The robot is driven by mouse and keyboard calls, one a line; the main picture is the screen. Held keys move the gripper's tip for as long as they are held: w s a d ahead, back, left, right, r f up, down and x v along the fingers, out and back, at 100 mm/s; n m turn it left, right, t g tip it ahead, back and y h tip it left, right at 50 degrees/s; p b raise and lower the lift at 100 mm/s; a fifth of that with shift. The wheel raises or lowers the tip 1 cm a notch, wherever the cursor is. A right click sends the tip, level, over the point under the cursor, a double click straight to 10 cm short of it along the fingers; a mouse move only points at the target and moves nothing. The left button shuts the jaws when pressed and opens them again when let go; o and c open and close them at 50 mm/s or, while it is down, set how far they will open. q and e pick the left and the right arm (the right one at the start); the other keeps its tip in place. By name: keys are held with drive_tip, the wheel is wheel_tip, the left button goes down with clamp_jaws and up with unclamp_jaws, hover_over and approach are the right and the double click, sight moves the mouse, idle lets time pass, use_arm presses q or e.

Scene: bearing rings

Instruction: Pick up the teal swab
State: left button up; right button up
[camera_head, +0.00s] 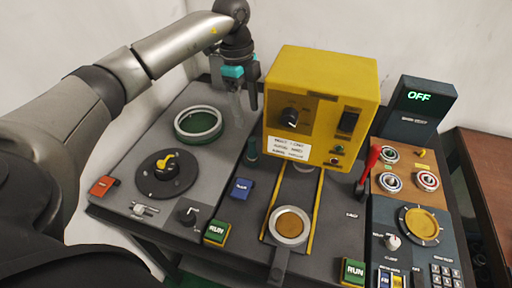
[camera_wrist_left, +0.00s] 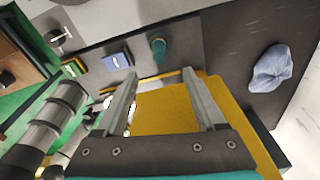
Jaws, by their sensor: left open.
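The teal swab looks to be the small dark teal upright cylinder (camera_head: 252,149) on the dark panel, just left of the yellow box. In the left wrist view the teal cylinder (camera_wrist_left: 158,50) stands beyond my fingertips, roughly between their lines. My left gripper (camera_head: 245,108) is above the back of the bench, behind the cylinder and beside the box. In the left wrist view its two fingers (camera_wrist_left: 160,74) are spread, with nothing held between them. The cylinder's lower end is hard to make out. My right gripper is not in view.
The yellow box (camera_head: 320,95) stands close to the right of my gripper. A green-lined ring (camera_head: 198,140) and a black dial (camera_head: 165,175) lie on the left panel. A blue block (camera_head: 241,188) is in front of the cylinder. A blue-grey crumpled lump (camera_wrist_left: 270,68) shows in the left wrist view.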

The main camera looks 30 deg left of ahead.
use_arm(q)
drive_tip(key=b, duration=0.1)
hover_over(255, 154)
drive_tip(key=a, duration=0.2)
wheel_tip(255, 154, down, 7)
drive_tip(key=shift+w+d, duration=0.1)
drive_tip(key=shift+d, duration=0.05)
drive_tip(key=shift+d+f, duration=0.1)
drive_tip(key=shift+f, duration=0.55)
drive_tip(key=f, duration=0.1)
drive_tip(key=f+b, duration=0.1)
drive_tip(key=f, duration=0.2)
drive_tip(key=shift+d+f, duration=0.35)
drive_tip(key=shift+d, duration=0.05)
drive_tip(key=shift+w+r, duration=0.1)
clamp_jaws()
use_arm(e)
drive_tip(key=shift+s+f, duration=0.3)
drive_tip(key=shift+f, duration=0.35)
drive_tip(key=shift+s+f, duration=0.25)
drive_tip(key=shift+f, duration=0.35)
